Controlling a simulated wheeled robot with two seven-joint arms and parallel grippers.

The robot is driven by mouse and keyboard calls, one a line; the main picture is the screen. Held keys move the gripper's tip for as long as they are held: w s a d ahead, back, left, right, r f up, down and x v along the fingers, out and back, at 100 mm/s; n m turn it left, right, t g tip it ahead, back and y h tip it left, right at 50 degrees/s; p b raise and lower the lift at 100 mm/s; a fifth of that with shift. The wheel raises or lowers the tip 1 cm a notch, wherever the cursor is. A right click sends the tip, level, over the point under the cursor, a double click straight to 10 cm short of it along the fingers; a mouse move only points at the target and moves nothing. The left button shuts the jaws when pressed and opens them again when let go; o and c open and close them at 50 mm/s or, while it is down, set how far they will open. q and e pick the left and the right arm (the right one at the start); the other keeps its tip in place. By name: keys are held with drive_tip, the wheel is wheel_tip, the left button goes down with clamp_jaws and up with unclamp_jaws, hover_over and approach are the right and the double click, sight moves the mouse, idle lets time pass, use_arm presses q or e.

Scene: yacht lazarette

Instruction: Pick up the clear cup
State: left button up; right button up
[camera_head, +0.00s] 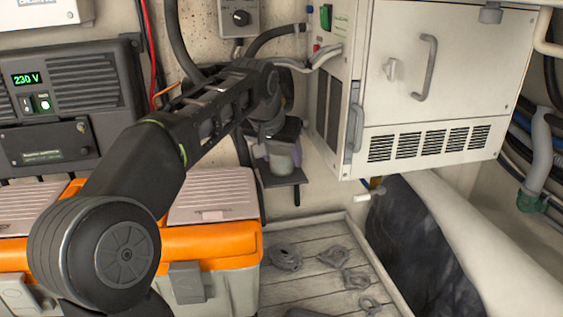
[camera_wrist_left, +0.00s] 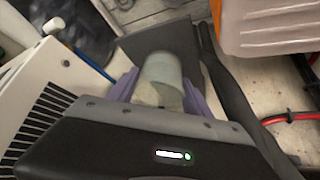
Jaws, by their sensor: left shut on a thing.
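The clear cup (camera_wrist_left: 163,72) is a pale, translucent cup between my left gripper's purple fingers in the left wrist view. It also shows in the head view (camera_head: 281,160), partly hidden by my gripper. My left gripper (camera_wrist_left: 158,88) is shut on the cup, with one finger on each side. In the head view my left gripper (camera_head: 280,150) is at the end of the arm reaching in from the left. The cup is at a small dark shelf (camera_head: 284,180) by the wall; I cannot tell whether it touches the shelf. My right gripper is not in view.
A white cabinet (camera_head: 432,80) with a handle and vents stands close to the right of the gripper. An orange and grey toolbox (camera_head: 215,245) is at the left below my arm. Hoses and cables run behind the gripper. A slatted floor (camera_head: 310,285) with several metal fittings lies below.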

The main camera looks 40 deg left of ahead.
use_arm(q)
drive_tip(key=c, duration=0.3)
drive_tip(key=shift+s+a+r+b, duration=0.2)
drive_tip(key=shift+s+r+b, duration=0.05)
drive_tip(key=shift+r+b, duration=0.05)
wheel_tip(320, 180, up, 6)
drive_tip(key=r, duration=0.1)
drive_tip(key=s+a, duration=0.3)
drive_tip(key=s, duration=0.2)
drive_tip(key=s+a+b, duration=0.1)
drive_tip(key=s+a, duration=0.2)
drive_tip(key=s, duration=0.2)
drive_tip(key=s+a, duration=0.3)
drive_tip(key=s, duration=0.2)
drive_tip(key=shift+s+a+f, duration=0.2)
drive_tip(key=shift+s+a, duration=0.15)
drive_tip(key=shift+s, duration=0.05)
drive_tip(key=shift+s+a, duration=0.25)
drive_tip(key=shift+s, duration=0.1)
drive_tip(key=shift+f, duration=0.1)
